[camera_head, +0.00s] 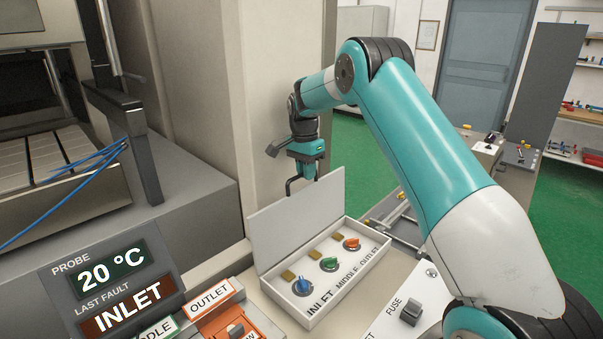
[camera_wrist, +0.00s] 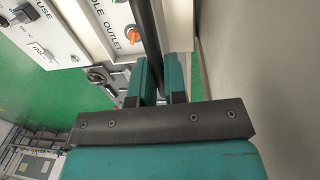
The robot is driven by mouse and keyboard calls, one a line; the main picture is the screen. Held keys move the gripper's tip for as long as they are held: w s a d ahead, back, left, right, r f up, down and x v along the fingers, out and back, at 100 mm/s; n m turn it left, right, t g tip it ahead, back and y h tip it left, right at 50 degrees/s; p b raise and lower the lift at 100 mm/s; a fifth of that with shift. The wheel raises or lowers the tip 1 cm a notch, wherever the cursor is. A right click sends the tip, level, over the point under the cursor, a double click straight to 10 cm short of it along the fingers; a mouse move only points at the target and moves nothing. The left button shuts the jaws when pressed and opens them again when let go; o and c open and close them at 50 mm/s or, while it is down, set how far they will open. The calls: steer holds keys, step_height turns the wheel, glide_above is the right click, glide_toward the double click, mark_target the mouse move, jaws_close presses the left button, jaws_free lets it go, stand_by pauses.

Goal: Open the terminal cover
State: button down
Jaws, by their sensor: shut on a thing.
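The terminal cover (camera_head: 297,218) is a flat grey panel. It stands raised, roughly upright, along the back edge of the white terminal box (camera_head: 330,303). Blue, green and orange terminal knobs are exposed inside the box. My gripper (camera_head: 303,183) points down at the cover's upper far edge, partly hidden behind it. In the wrist view, my gripper (camera_wrist: 160,85) has its teal fingers closed about a dark, narrow strip (camera_wrist: 147,25), which appears to be the cover seen nearly edge-on. The orange OUTLET knob (camera_wrist: 133,36) shows beside it.
A beige machine column (camera_head: 275,90) rises close behind the cover. A fuse switch (camera_head: 411,311) is at the front right of the box. A probe display (camera_head: 113,272) reads 20 °C and INLET. Orange and white labelled pieces (camera_head: 228,312) lie left of the box.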

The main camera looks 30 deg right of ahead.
steer(key=shift+w+d+f, duration=0.1)
steer(key=shift+w+f, duration=0.1)
steer(key=shift+w, duration=0.35)
steer(key=c, duration=1.2)
jaws_free()
steer(key=shift+o, duration=0.2)
steer(key=shift+a, duration=0.2)
steer(key=shift+w, duration=0.1)
steer(key=shift+r, duration=0.15)
step_height(320, 180, up, 20)
steer(key=p, duration=0.6)
steer(key=shift+p, duration=0.35)
